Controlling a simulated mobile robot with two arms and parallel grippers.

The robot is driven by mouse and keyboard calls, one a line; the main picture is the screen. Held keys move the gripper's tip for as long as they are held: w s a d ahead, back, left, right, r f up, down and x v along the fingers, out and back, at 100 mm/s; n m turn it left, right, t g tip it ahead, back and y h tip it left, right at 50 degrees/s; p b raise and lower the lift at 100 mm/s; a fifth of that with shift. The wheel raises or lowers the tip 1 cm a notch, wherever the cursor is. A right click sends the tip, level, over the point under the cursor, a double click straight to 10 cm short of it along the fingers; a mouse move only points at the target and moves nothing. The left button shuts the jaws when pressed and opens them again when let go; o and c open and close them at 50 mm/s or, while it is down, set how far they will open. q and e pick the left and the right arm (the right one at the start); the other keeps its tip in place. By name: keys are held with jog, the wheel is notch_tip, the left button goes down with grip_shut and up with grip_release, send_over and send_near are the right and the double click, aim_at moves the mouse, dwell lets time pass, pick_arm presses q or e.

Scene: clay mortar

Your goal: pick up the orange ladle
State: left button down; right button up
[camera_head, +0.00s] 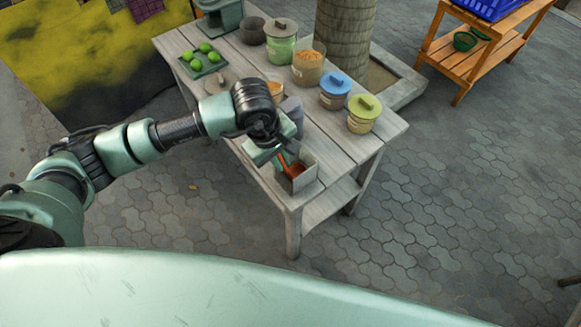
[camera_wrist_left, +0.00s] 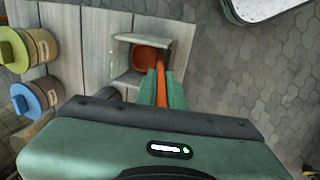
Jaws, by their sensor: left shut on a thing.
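The orange ladle (camera_head: 296,170) sits with its bowl inside an open grey box (camera_head: 305,181) at the near corner of the table. In the left wrist view the ladle's round bowl (camera_wrist_left: 145,58) is in the box (camera_wrist_left: 124,78), and its handle runs up between the green fingers. My left gripper (camera_head: 280,158) is above the box, shut on the ladle's handle; it also shows in the left wrist view (camera_wrist_left: 161,88). In the head view the gripper hides part of the handle. My right gripper is not in view.
The wooden table (camera_head: 335,145) holds a blue-lidded jar (camera_head: 333,97), a yellow-lidded jar (camera_head: 362,120), a green-contents jar (camera_head: 281,48), an orange-contents jar (camera_head: 308,72) and a plate of green fruit (camera_head: 204,64). A dark grey object stands behind the box.

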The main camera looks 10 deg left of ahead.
pick_arm(q)
jog(key=shift+r, duration=0.1)
jog(key=shift+r, duration=0.5)
jog(key=w+d+b+v, duration=0.1)
jog(key=b+v, duration=0.1)
jog(key=v, duration=0.7)
jog(key=w+d+r+b+v, duration=0.1)
jog(key=w+v, duration=0.1)
jog(key=v, duration=0.7)
jog(key=shift+d+r+b, duration=0.15)
jog(key=shift+d+b, duration=0.1)
jog(key=shift+b, duration=0.1)
dwell(1.2)
